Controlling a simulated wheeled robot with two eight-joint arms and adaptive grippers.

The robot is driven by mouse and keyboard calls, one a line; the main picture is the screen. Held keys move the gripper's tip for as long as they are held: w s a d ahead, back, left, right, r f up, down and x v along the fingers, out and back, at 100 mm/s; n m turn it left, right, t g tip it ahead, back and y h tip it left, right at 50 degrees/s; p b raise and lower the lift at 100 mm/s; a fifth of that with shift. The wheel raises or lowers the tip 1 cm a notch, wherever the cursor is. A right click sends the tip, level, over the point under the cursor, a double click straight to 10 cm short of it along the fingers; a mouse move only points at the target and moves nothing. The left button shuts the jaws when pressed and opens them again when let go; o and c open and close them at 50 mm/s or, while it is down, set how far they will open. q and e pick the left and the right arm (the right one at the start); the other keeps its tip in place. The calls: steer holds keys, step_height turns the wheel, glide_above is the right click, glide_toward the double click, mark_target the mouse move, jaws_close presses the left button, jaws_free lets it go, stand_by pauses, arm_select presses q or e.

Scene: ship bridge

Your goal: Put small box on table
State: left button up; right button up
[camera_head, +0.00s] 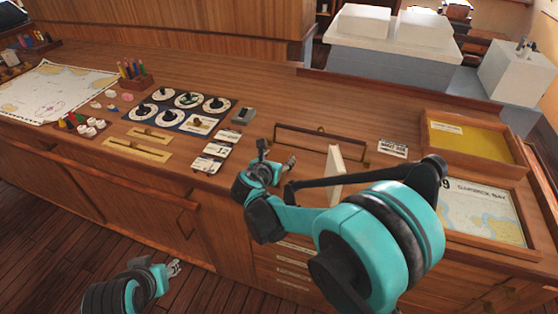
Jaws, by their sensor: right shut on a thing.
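My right gripper (276,157) is over the front part of the wooden console table (290,100), just right of the small white cards. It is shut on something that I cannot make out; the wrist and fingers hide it. A small grey box-like thing (243,117) sits on the table behind and left of this gripper, apart from it. A thin cream block (335,175) stands upright right of the gripper, partly hidden by my arm. I cannot tell which thing is the small box. My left gripper (175,268) is low in front of the console, over the floor.
A dial panel (188,101), brass plates (137,149) and a chart (55,92) take up the left side. A wooden tray (515,168) and a framed chart (525,232) are at the right. The table's back middle is clear.

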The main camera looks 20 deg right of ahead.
steer(key=shift+f, duration=0.1)
steer(key=o, duration=1.3)
